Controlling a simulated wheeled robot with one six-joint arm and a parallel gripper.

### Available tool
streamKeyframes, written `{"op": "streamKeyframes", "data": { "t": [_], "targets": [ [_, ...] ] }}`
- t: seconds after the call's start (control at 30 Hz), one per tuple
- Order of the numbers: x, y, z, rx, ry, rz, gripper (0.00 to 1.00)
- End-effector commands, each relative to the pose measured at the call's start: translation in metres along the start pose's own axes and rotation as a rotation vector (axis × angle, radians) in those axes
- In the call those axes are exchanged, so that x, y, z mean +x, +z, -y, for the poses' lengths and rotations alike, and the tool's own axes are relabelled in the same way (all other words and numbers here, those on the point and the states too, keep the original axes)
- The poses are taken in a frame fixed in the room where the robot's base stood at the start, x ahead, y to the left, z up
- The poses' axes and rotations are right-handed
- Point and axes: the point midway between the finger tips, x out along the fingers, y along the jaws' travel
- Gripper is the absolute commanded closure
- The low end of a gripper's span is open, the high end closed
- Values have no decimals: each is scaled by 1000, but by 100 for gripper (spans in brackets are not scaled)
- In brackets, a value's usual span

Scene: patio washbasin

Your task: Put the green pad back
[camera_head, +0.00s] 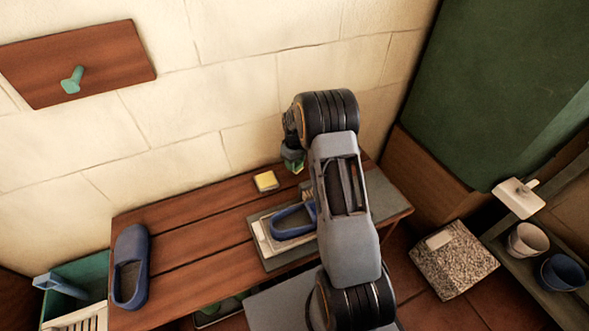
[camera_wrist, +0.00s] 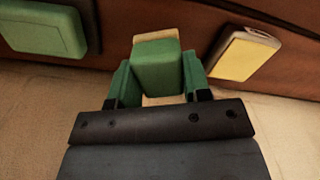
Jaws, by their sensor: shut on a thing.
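My gripper (camera_wrist: 158,78) is shut on a green pad (camera_wrist: 158,66) with a cream layer at its far end. The pad sits between the green fingers, one on each side. In the head view, my gripper (camera_head: 293,163) hangs above the back of the wooden bench, close to the wall, partly hidden by my arm. The pad's pale end is just visible there. A yellow sponge (camera_head: 265,181) lies on the bench left of the gripper; it also shows at right in the wrist view (camera_wrist: 244,57).
A green block-like thing (camera_wrist: 42,30) shows at left in the wrist view. A tray (camera_head: 262,245) with a blue slipper (camera_head: 290,221) is on the wooden bench (camera_head: 195,238). Another blue slipper (camera_head: 130,266) lies at left. A peg board (camera_head: 110,55) hangs on the wall.

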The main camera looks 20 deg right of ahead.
Motion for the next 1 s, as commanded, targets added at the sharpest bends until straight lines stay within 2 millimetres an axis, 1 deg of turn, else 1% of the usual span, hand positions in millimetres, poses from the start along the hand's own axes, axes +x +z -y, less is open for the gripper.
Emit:
{"op": "streamKeyframes", "data": {
  "t": [0.17,0.3,0.4,0.63,0.8,0.83,1.0],
  "targets": [
    [9,-5,-3,0,0,1,78],
    [29,-5,-3,0,-1,2,78],
    [39,-5,-3,0,-1,2,78],
    [37,-5,-3,0,0,0,78],
    [41,-5,-3,0,0,0,78],
    [41,-5,-3,0,0,0,55],
    [40,-5,-3,0,0,0,39]
  ]
}}
